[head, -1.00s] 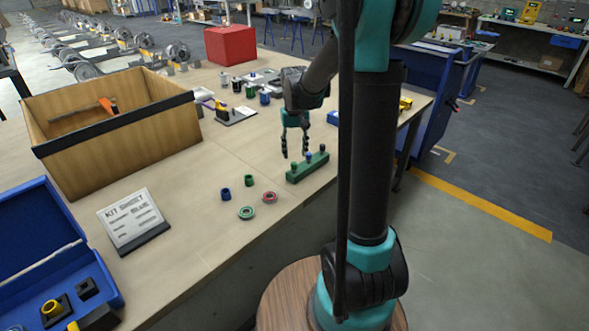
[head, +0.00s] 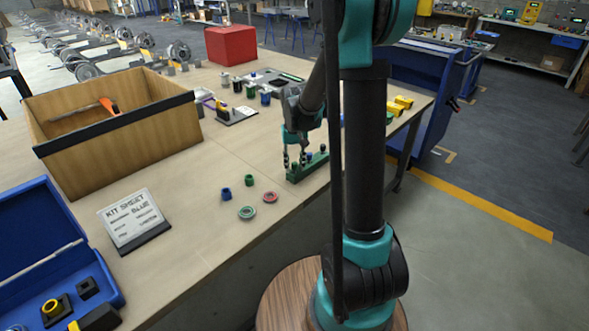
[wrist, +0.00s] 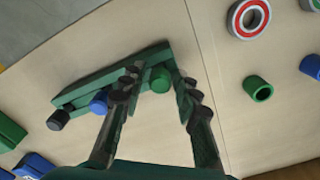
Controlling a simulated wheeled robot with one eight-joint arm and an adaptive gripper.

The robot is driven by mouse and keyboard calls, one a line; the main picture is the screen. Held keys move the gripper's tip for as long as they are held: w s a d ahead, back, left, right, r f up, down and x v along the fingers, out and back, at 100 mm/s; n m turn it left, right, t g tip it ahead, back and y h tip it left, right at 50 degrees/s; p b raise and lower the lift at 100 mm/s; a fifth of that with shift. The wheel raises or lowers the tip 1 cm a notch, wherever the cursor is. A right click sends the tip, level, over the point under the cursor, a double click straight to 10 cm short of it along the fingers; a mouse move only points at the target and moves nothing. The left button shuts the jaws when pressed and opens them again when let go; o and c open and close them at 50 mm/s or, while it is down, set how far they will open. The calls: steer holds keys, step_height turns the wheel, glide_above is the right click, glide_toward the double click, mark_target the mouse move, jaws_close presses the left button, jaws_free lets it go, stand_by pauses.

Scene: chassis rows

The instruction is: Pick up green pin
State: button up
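The green pin (wrist: 160,80) stands at one end of a dark green holder block (wrist: 85,88), beside a blue pin (wrist: 99,102) and a black pin (wrist: 58,120). The holder also shows in the head view (head: 316,165) near the table's right edge. My gripper (wrist: 156,72) is open over the green pin's end of the holder, with the pin between its two fingers in the wrist view. Space shows between the fingers and the pin. In the head view my gripper (head: 294,164) largely hides that end of the holder.
Loose on the table left of the holder are a green cylinder (head: 249,180), a blue cylinder (head: 226,194), a green ring (head: 247,213) and a red ring (head: 270,197). A wooden box (head: 120,150) and a sign (head: 134,219) stand farther left.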

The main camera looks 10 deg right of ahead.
mark_target(294, 163)
jaws_close()
steer(key=shift+r, duration=0.1)
step_height(294, 163, up, 20)
stand_by(0.6)
